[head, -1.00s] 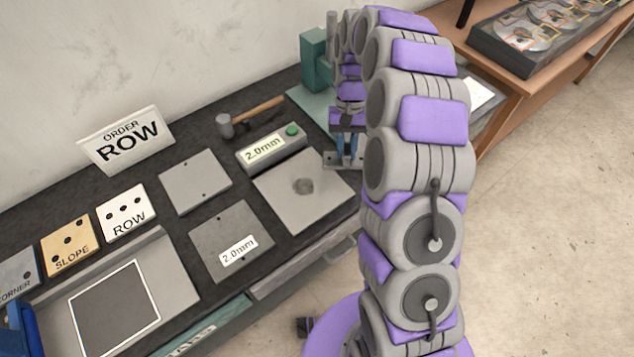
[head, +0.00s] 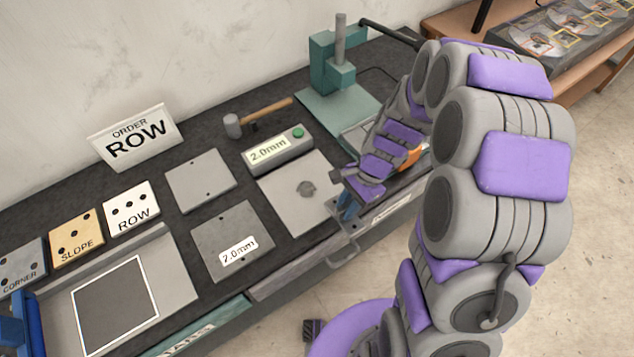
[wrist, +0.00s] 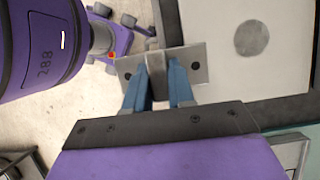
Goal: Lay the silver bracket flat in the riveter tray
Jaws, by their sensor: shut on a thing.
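My gripper (wrist: 160,82) is shut on the silver bracket (wrist: 197,59), a small metal piece with holes in its flanges and an upright web between the blue fingers. In the head view my gripper (head: 348,207) hangs by the bench's front edge, just right of the grey plate with the round spot. The teal riveter (head: 336,80) stands at the back right of the bench. A pale tray-like surface (head: 357,136) shows in front of it, partly hidden by my arm.
The plate with a round spot (head: 290,207) also shows in the wrist view (wrist: 290,65). The 2.0mm gauge box (head: 276,147), a hammer (head: 258,117) and flat grey plates (head: 199,181) lie leftward. The ROW order sign (head: 135,137) stands at the back. Floor lies in front.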

